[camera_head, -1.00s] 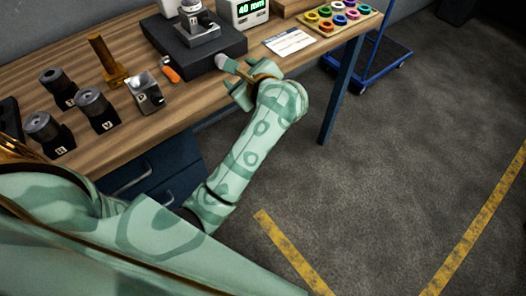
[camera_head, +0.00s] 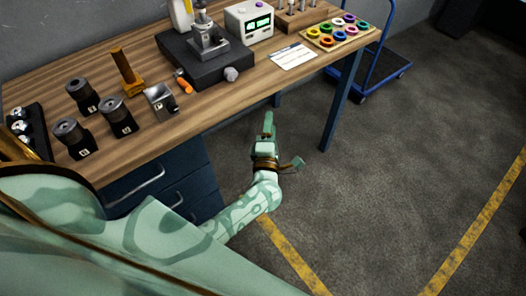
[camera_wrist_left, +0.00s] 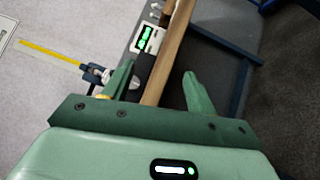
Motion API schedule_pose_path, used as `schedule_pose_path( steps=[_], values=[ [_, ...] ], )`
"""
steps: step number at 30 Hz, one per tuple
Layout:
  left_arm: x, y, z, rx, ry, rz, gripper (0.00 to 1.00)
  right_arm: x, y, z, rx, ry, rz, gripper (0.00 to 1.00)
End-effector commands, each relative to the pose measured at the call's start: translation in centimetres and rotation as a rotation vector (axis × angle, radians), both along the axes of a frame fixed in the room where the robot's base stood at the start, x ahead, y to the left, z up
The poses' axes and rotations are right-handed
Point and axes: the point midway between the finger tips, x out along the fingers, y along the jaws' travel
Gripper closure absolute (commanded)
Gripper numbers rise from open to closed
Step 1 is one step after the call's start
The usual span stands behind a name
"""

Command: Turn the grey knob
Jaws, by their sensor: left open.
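The grey knob (camera_head: 231,74) sticks out of the front of a black base (camera_head: 200,68) on the wooden bench. A grey upright fixture (camera_head: 209,42) stands on that base. My left gripper (camera_head: 268,120) is in front of the bench, below and to the right of the knob and clear of it. In the head view its fingers are seen nearly edge-on. The left wrist view shows the two fingers (camera_wrist_left: 158,82) apart with nothing held between them. The knob (camera_wrist_left: 135,83) appears there beside the left finger, partly hidden. My right gripper is not in view.
Coloured rings on a board (camera_head: 338,30) are at the right. Open floor lies in front of the bench.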

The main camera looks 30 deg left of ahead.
Motion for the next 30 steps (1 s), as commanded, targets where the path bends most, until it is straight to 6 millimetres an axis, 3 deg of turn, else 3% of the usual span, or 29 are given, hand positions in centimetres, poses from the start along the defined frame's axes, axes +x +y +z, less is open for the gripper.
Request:
schedule_pose_path(
  steps=[15, 24, 30],
  values=[
    [-5.3, -3.9, -10.9, 0.490, 0.433, -0.310, 0.43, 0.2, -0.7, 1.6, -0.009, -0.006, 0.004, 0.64],
    [-9.5, -4.9, -16.2, 0.692, 0.620, -0.474, 0.43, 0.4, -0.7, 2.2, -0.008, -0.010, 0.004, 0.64],
    [-11.8, -5.2, -18.5, 0.777, 0.700, -0.551, 0.43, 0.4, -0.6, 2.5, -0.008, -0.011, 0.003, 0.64]
  ],
)
